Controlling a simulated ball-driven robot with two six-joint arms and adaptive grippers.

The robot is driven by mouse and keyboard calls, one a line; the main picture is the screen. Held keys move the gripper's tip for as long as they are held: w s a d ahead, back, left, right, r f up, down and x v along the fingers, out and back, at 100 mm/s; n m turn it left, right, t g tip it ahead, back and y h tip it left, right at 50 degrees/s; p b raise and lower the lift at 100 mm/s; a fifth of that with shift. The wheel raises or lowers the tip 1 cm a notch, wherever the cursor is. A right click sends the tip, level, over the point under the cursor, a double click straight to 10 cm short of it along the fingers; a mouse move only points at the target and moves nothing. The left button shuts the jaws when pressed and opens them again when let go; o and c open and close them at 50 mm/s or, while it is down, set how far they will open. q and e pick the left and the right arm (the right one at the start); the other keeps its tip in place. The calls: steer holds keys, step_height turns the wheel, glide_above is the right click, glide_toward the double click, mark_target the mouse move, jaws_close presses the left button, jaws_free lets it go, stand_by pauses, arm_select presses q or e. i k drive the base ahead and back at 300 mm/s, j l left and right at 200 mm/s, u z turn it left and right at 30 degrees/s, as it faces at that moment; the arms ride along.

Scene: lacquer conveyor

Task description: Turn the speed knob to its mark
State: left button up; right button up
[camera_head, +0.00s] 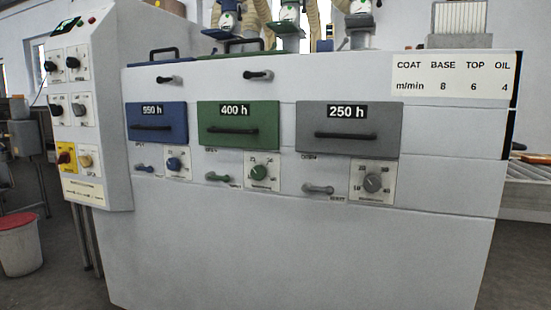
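A grey control cabinet (113,120) on the left carries several black knobs on white plates, among them an upper knob (73,62) and a lower knob (79,109). Their labels are too small to read, so I cannot tell which is the speed knob or where its mark is. A blue knob (174,164), a green knob (258,172) and a grey knob (373,183) sit on numbered dials on the machine front. A chart (452,75) at the upper right lists m/min: BASE 8, TOP 6, OIL 4. Neither gripper is in view.
Blue (157,140), green (238,138) and grey (350,143) panels with handles read 550 h, 400 h and 250 h. Small levers stick out below them. A red-and-yellow switch (66,157) is low on the cabinet.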

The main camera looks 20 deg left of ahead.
mark_target(72, 63)
steer(key=u, duration=1.8)
steer(key=i+j, duration=0.3)
steer(key=j, duration=0.15)
